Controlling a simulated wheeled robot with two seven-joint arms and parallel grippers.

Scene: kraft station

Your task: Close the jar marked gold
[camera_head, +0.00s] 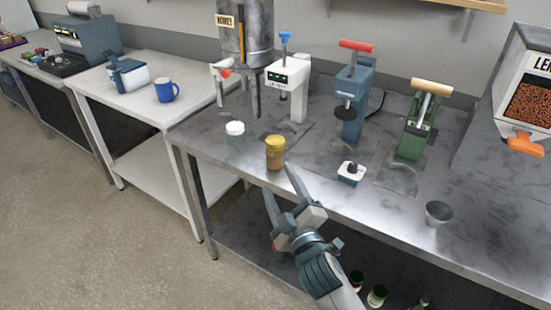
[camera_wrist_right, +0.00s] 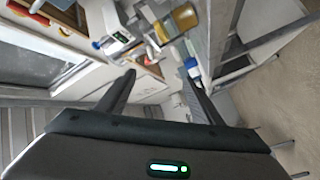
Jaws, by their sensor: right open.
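The gold-coloured jar (camera_head: 275,157) stands upright near the front edge of the steel bench in the head view. Its top is a brighter yellow band; I cannot tell whether that is a seated lid, and no marking is readable. The jar also shows at the top of the right wrist view (camera_wrist_right: 185,18). My right gripper (camera_head: 278,180) is open and empty, just in front of and below the jar, with its fingers pointing up toward it. The open fingers also show in the right wrist view (camera_wrist_right: 159,76). My left gripper is out of view.
A clear jar with a white top (camera_head: 235,129) stands left of the gold one. Behind are a white press (camera_head: 290,92), a blue press (camera_head: 354,95) and a green press (camera_head: 413,138). A small white-and-blue item (camera_head: 350,173) and a metal cup (camera_head: 438,213) stand to the right.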

